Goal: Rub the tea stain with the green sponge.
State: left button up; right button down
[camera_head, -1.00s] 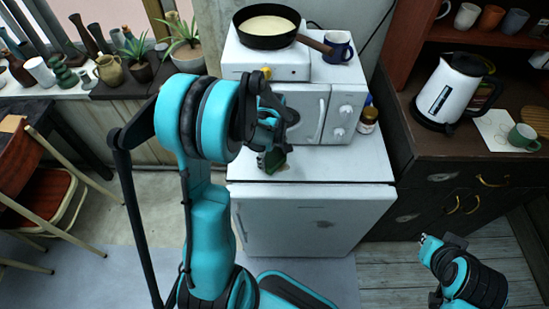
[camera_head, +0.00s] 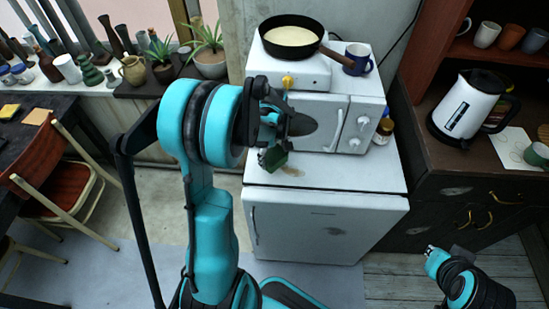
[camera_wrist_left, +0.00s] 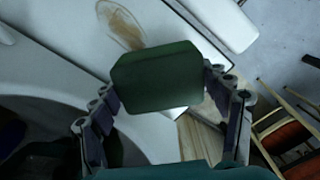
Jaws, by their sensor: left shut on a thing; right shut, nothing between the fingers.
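The green sponge (camera_head: 274,158) is held in my left gripper (camera_head: 270,149), which is shut on it near the left part of the white fridge top (camera_head: 345,172). The brown tea stain (camera_head: 292,171) lies on that top, just right of and below the sponge. In the left wrist view the sponge (camera_wrist_left: 157,78) sits between both fingers, and the stain (camera_wrist_left: 122,25) shows beyond it, uncovered for the most part. I cannot tell whether the sponge touches the surface. My right gripper (camera_head: 431,251) is shut and empty, low at the right, above the floor.
A white microwave (camera_head: 335,121) stands behind the stain, with a stove (camera_head: 290,74), frying pan (camera_head: 291,36) and blue mug (camera_head: 357,59) on top. A small jar (camera_head: 384,131) stands beside it. A kettle (camera_head: 467,105) is on the right cabinet. A chair (camera_head: 65,185) stands left.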

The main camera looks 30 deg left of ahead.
aim_at(274, 154)
pick_arm(q)
notch_tip(274, 154, up, 2)
jog(key=shift+a+p, duration=0.1)
jog(key=shift+p, duration=0.4)
jog(key=shift+r+p, duration=0.65)
jog(key=shift+r, duration=0.3)
jog(key=shift+f, duration=0.1)
